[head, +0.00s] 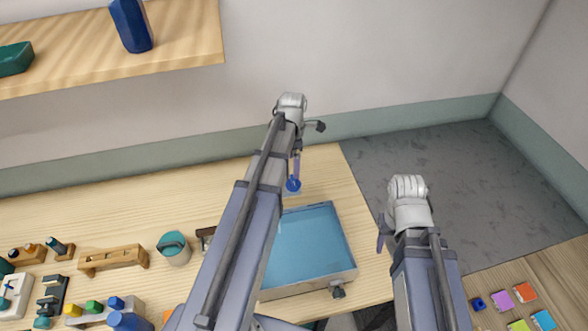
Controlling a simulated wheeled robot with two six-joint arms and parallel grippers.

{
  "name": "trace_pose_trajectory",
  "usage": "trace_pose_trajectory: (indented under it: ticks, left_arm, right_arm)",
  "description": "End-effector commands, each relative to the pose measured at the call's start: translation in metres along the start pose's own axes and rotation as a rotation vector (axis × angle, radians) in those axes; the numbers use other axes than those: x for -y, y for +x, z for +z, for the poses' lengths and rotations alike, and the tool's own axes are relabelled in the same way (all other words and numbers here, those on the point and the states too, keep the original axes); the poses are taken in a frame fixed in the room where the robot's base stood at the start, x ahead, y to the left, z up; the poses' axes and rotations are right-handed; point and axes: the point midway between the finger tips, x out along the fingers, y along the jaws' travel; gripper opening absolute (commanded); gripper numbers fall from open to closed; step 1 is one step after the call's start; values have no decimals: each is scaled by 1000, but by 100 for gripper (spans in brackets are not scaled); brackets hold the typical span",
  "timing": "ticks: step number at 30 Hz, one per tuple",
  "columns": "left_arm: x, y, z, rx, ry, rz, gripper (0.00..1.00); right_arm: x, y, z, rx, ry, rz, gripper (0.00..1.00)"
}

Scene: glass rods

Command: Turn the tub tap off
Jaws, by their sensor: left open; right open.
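The tub (348,266) is a shallow metal-rimmed box of blue water near the front right of the wooden table. A small dark fitting (338,292), which looks like a tap, sits on its front wall near the right corner. A round blue piece (293,184) shows just behind the tub; I cannot tell whether it is a tap handle. My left gripper (297,165) is open above this blue piece, and contact is unclear. My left arm hides the tub's left side. My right gripper (383,235) is open, right of the tub and apart from it.
On the table's left are a teal-topped pot (173,249), a wooden rack (113,259) and several small bottles and blocks. A wooden shelf (180,35) with a blue bottle (131,25) is at upper left. Coloured tiles (503,299) lie at lower right.

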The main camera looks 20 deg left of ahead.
Motion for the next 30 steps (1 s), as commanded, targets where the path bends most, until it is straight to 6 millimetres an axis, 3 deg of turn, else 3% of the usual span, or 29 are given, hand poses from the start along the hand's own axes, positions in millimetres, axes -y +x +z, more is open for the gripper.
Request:
trace_pose_trajectory:
  ticks: [8, 24, 30]
  left_arm:
    - [0, 8, 0, 0, 1, 0, 96]
    - [0, 70, 0, 1, 3, 1, 96]
    - [0, 79, 0, 1, 3, 2, 96]
  right_arm:
    - [1, 8, 0, 0, 1, 0, 50]
    - [6, 70, -5, -2, -1, 1, 50]
    - [7, 79, -5, -2, -5, 2, 50]
